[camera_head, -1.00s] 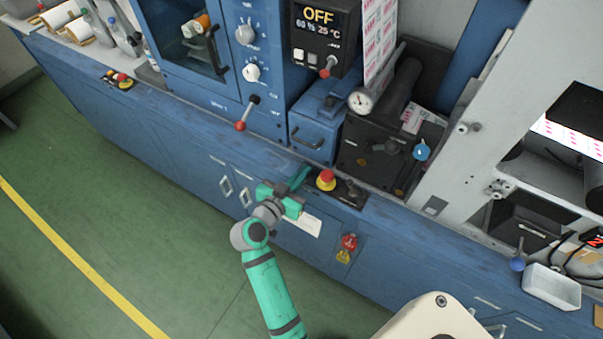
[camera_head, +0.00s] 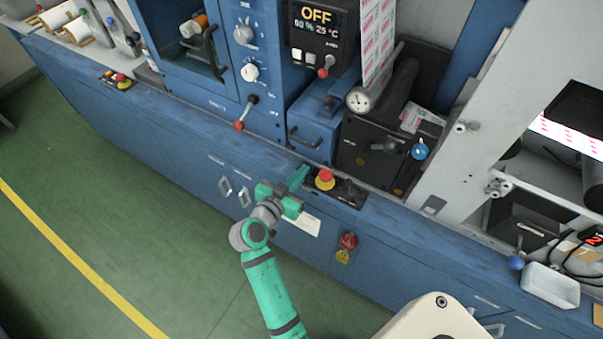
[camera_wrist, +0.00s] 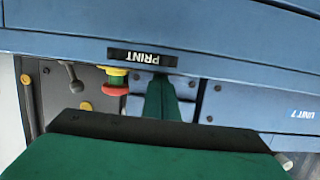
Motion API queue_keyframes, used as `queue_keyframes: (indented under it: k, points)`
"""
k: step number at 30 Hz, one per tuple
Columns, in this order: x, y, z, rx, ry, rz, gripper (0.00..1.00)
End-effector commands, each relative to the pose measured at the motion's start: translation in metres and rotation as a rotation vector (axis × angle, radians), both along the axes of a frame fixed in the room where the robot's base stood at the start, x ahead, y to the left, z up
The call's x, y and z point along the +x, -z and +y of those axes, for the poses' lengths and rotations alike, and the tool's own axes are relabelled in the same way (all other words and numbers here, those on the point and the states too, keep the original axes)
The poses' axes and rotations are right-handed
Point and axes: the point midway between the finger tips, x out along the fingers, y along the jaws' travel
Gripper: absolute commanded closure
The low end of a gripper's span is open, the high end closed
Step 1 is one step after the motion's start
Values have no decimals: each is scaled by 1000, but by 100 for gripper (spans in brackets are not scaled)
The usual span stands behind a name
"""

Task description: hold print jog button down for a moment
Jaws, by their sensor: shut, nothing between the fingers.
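The print station's small black control panel (camera_head: 347,194) lies on the blue ledge and carries a red mushroom button on a yellow base (camera_head: 325,178). In the wrist view a black PRINT label (camera_wrist: 141,57) reads upside down, with the red button (camera_wrist: 115,88) just below it. My gripper (camera_head: 303,173) is shut and empty, its green fingers at the panel's left end, beside the red button. In the wrist view the fingertips (camera_wrist: 160,82) are just below the label's right end. I cannot make out the jog button; the fingers may hide it. Contact cannot be told.
A dark box with a blue knob (camera_head: 419,151) and a lever stands behind the panel. A red-knobbed lever (camera_head: 239,125) is to the left. A red switch (camera_head: 348,241) is on the cabinet front below. A white tray (camera_head: 550,286) lies at right. The green floor is clear.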

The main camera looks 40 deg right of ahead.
Motion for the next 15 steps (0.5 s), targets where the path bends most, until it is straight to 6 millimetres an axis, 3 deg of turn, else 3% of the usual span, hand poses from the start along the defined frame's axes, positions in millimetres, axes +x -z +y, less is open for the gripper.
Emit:
queue_keyframes:
  k: [1,15]
  points:
    - [-3,12,1,17,3,20,100]
    - [-3,8,1,16,4,19,100]
